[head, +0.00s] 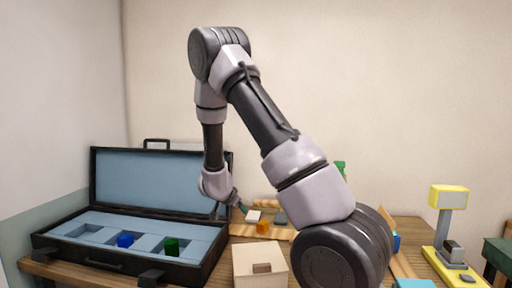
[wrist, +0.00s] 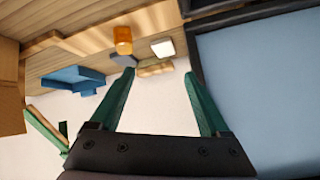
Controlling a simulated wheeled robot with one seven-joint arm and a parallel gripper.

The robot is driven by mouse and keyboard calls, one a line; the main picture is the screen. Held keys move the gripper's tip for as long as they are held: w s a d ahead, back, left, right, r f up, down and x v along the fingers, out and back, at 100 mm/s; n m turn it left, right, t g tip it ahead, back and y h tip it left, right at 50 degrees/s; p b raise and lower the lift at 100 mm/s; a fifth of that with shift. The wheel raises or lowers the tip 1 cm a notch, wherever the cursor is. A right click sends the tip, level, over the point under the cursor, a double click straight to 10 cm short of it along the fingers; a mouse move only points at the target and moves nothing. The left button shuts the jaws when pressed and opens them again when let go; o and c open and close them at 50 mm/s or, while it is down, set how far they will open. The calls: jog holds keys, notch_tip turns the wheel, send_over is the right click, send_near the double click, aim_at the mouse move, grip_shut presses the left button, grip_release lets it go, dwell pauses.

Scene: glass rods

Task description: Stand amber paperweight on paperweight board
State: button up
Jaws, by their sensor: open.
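The amber paperweight (head: 263,227), a small orange block, is behind the pale wooden box in the head view. It also shows near the top of the wrist view (wrist: 123,38). A pale wooden board (head: 240,229), apparently the paperweight board, lies there with a white square pad (head: 253,216) and a grey piece (head: 280,218). I cannot tell whether the amber paperweight rests on the board or just in front. The white pad is beside it in the wrist view (wrist: 163,48). My gripper (wrist: 158,73) has green fingers spread apart, with nothing held between them.
A pale box (head: 245,270) stands in front. A yellow-and-grey device (head: 448,198) stands at right. My arm hides part of the table.

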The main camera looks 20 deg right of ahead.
jog(key=s+a+r+n+t+y, duration=0.15)
jog(key=s+a+r+y, duration=0.25)
jog(key=r, duration=0.7)
jog(key=s+a+r+n+g+y, duration=0.1)
jog(key=s+a+r+n+y, duration=0.25)
jog(key=r, duration=0.75)
jog(key=s+d+r+n, duration=0.1)
jog(key=s+r, duration=0.3)
jog(key=s, duration=0.8)
jog(key=s+d+r+n+g, duration=0.1)
jog(key=s+r, duration=0.3)
jog(key=s, duration=0.9)
jog(key=shift+y, duration=0.35)
jog(key=shift+r, duration=0.1)
